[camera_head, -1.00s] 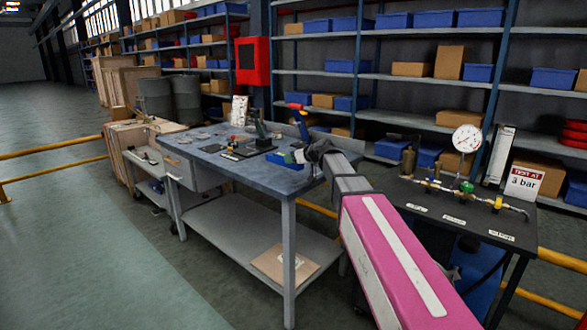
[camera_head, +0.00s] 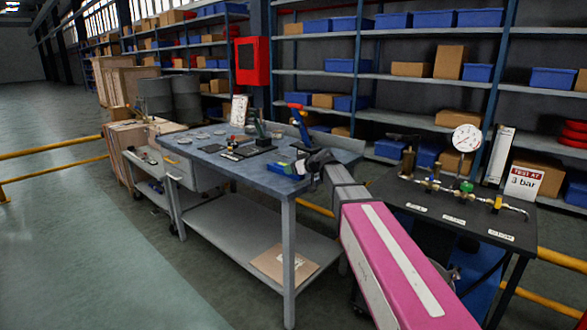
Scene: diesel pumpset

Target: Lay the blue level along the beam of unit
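My gripper (camera_head: 318,161) is a small dark shape at the end of my pink and grey arm, over the right front part of the grey-blue workbench (camera_head: 238,178). Its fingers are too small and dark to tell open from shut. A small blue item (camera_head: 283,168) is on the bench just left of my gripper, with a green and yellow patch at its right end. I cannot tell whether it is the level, or whether the gripper touches it. I cannot make out a beam of a unit.
A blue tool with a red top (camera_head: 300,120) stands at the bench's back. To the right, a dark table (camera_head: 420,228) carries a pressure gauge (camera_head: 466,138), valves and a "3 bar" sign (camera_head: 523,181). A trolley (camera_head: 150,170) stands left. Open floor lies at far left.

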